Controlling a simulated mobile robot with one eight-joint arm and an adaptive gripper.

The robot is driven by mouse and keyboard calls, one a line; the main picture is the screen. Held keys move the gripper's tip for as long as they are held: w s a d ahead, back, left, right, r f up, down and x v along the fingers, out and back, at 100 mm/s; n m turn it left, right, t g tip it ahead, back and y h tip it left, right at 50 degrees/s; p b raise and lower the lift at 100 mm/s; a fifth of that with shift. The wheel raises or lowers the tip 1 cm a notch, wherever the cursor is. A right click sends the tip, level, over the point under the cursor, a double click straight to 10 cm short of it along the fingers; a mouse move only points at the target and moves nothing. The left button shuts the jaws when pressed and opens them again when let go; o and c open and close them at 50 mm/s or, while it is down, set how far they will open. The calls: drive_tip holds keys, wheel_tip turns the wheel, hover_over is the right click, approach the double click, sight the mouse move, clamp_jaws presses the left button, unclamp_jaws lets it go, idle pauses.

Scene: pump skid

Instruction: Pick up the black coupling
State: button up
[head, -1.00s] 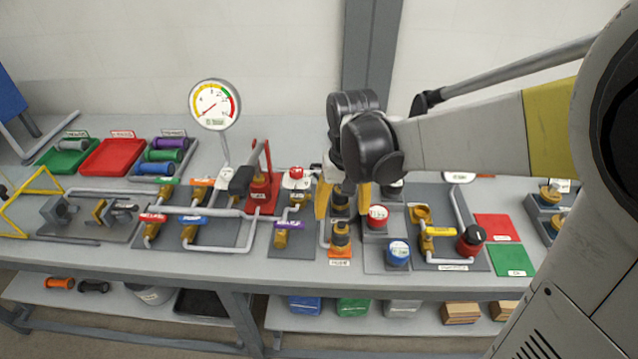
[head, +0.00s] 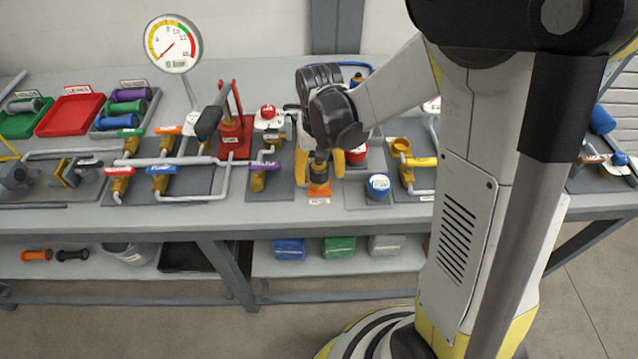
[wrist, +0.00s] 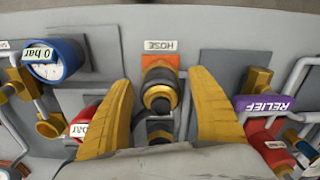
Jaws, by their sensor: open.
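The black coupling (wrist: 158,98), a dark ring on a brass fitting, stands upright on the orange plate (wrist: 160,64) labelled HOSE, in the middle of the wrist view. In the head view it shows partly (head: 319,168) below my wrist. My gripper (wrist: 158,82) is open, with one yellow finger on each side of the coupling and a visible gap on both sides. Contact is not visible. A second dark fitting (wrist: 160,132) shows behind it, partly cut off by my gripper's body.
A blue gauge (wrist: 55,62) and a red gauge (wrist: 85,122) stand left of my gripper in the wrist view. A purple RELIEF handle (wrist: 264,103) is close to the right finger. Orange (head: 36,256) and black (head: 72,255) spool-shaped pieces lie on the lower shelf.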

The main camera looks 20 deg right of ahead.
sight(323, 167)
drive_tip(key=shift+f, duration=0.4)
drive_tip(key=shift+r, duration=0.1)
drive_tip(key=c, duration=1.4)
drive_tip(key=shift+r+p, duration=0.4)
drive_tip(key=shift+r, duration=0.2)
drive_tip(key=r, duration=0.1)
drive_tip(key=r+p, duration=0.2)
drive_tip(key=r, duration=0.1)
drive_tip(key=shift+s+d, duration=0.3)
drive_tip(key=shift+d, duration=0.1)
drive_tip(key=s+d+r+p, duration=0.1)
drive_tip(key=s+d+r, duration=0.1)
drive_tip(key=d, duration=0.1)
drive_tip(key=s+d+r+p, duration=0.1)
drive_tip(key=s+d+r, duration=0.1)
drive_tip(key=d, duration=0.1)
drive_tip(key=s+d+r+p, duration=0.1)
drive_tip(key=s+d+r, duration=0.1)
drive_tip(key=shift+d, duration=0.4)
drive_tip(key=shift+f, duration=0.1)
